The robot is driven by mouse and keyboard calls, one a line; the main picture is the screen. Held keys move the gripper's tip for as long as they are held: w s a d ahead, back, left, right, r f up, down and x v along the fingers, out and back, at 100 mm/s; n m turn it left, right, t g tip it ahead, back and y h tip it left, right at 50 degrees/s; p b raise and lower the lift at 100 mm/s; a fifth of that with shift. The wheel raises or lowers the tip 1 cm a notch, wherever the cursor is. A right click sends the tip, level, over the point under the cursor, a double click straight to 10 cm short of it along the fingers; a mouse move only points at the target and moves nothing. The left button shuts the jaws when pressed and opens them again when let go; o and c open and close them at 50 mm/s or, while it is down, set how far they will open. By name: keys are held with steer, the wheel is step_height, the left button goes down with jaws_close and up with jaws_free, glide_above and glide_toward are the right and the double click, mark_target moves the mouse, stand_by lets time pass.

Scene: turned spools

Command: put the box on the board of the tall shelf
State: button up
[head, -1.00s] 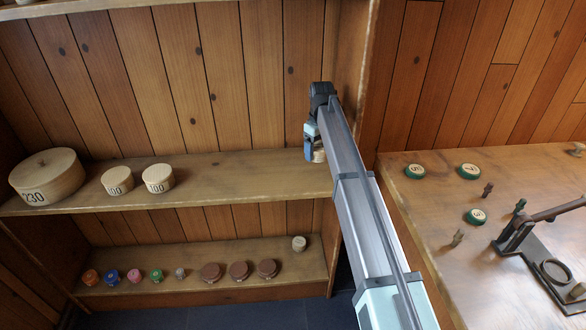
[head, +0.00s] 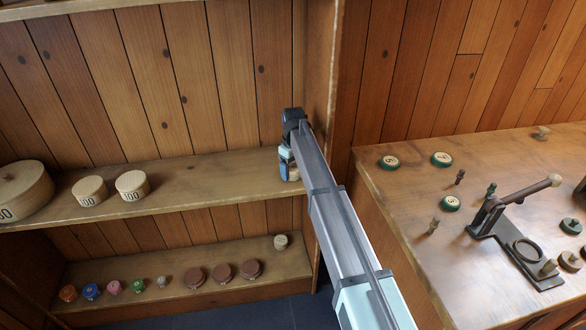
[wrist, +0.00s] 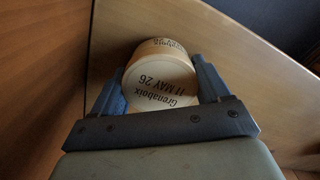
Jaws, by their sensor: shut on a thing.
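The box (wrist: 160,82) is small, round and pale wood, with dark lettering on its face. In the wrist view it sits between the two blue fingers of my gripper (wrist: 160,88), which is shut on it. In the head view my gripper (head: 288,168) is at the right end of the tall shelf's middle board (head: 225,180), close to the upright side panel. Only a sliver of the box (head: 294,174) shows there, the rest hidden by the gripper and arm. I cannot tell whether the box touches the board.
Two small round boxes (head: 132,186) marked 100 and a larger lidded one (head: 22,190) stand left on the middle board. Several coloured spools and brown lids line the lower board (head: 170,262). A workbench (head: 420,205) with a lever tool (head: 510,215) is at right. The middle board's centre is clear.

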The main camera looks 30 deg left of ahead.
mark_target(293, 165)
steer(key=shift+f, duration=0.1)
steer(key=o, duration=1)
step_height(293, 165, up, 12)
steer(key=shift+r, duration=0.15)
